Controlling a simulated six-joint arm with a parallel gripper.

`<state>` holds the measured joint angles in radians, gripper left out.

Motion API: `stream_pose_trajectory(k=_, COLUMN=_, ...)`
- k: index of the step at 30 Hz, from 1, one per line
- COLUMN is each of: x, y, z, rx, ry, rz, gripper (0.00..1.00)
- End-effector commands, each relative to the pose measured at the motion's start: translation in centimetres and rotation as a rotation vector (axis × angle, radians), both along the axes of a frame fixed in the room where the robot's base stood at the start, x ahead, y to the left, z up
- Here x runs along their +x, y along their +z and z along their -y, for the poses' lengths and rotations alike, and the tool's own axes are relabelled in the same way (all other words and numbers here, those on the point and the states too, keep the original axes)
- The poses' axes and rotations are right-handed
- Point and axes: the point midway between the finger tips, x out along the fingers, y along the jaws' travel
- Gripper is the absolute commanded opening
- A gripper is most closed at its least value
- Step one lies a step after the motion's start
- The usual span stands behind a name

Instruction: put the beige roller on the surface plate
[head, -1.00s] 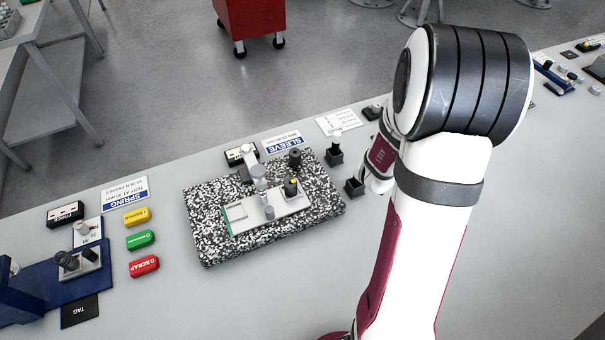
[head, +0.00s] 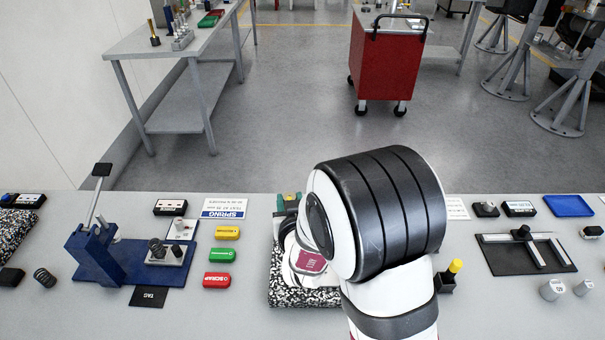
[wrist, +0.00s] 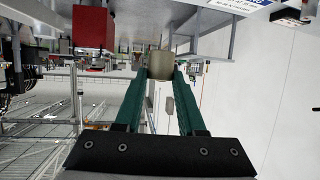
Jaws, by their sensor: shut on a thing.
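The beige roller (wrist: 160,64) is between the tips of the two teal fingers of my gripper (wrist: 161,75) in the wrist view. My gripper is shut on it. The speckled black-and-white surface plate (head: 298,297) lies on the bench, mostly hidden behind my arm. What stands on the plate is hidden now. I cannot tell how high the roller is above the plate.
Yellow, green (head: 222,255) and red (head: 217,280) blocks lie left of the plate, beside a blue fixture (head: 92,252). Right of my arm are a black holder (head: 445,283) with a yellow-topped piece and a dark tray (head: 505,255). A red cart (head: 386,65) stands beyond the bench.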

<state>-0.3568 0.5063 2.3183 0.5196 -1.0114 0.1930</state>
Motion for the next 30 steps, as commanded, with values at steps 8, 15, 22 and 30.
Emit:
stream_pose_trajectory(k=8, x=-0.1, y=-6.2, z=-0.8, rx=-0.006, ry=0.010, rz=-0.002, gripper=0.00)
stream_pose_trajectory(k=15, x=-0.1, y=-10.8, z=-0.8, rx=-0.005, ry=0.009, rz=0.000, gripper=0.00)
stream_pose_trajectory(k=22, x=-0.1, y=-11.3, z=-0.8, rx=-0.003, ry=0.009, rz=0.004, gripper=0.00)
stream_pose_trajectory(k=30, x=-0.1, y=-11.6, z=-0.8, rx=-0.004, ry=0.008, rz=0.003, gripper=0.57)
